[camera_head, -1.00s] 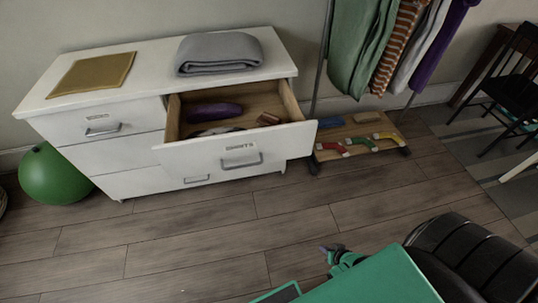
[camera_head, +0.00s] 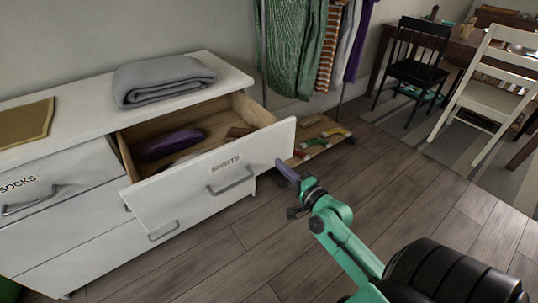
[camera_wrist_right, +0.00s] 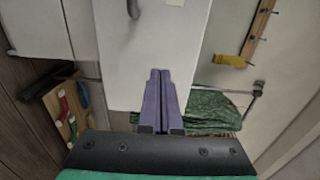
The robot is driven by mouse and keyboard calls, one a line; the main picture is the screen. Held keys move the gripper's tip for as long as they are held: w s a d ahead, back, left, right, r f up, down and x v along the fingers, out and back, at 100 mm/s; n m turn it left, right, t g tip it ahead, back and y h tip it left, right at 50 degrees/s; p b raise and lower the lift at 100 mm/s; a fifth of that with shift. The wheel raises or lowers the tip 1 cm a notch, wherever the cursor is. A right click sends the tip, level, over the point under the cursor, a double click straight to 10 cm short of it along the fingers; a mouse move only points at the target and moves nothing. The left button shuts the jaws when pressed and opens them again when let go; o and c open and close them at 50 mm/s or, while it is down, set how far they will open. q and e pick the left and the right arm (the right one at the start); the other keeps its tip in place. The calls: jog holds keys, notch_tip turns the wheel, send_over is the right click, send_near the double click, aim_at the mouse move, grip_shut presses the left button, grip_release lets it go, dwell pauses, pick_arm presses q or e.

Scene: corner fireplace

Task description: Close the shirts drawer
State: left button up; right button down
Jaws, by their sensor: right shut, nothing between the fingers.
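The shirts drawer (camera_head: 181,192) is pulled out of the upper right of the white dresser (camera_head: 70,250), with its label and grey handle (camera_head: 232,184) facing me. Inside lie a purple rolled item (camera_head: 173,145) and a small reddish-brown item (camera_head: 238,131). My right gripper (camera_head: 286,172) is shut and empty, its purple fingers at the right end of the drawer front. In the right wrist view the closed fingers (camera_wrist_right: 160,100) point at the white drawer front (camera_wrist_right: 150,50). I cannot tell whether they touch it. My left gripper is not in view.
A clothes rack with hanging garments (camera_head: 295,45) and a low shelf (camera_head: 318,137) stands behind my gripper. Chairs (camera_head: 411,58) are at the right. The wooden floor before the dresser is clear.

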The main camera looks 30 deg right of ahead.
aim_at(264, 149)
jog(key=w, duration=0.6)
jog(key=shift+w+a+f, duration=0.1)
jog(key=shift+w+a, duration=0.1)
jog(key=shift+w, duration=0.1)
jog(key=shift+w, duration=0.1)
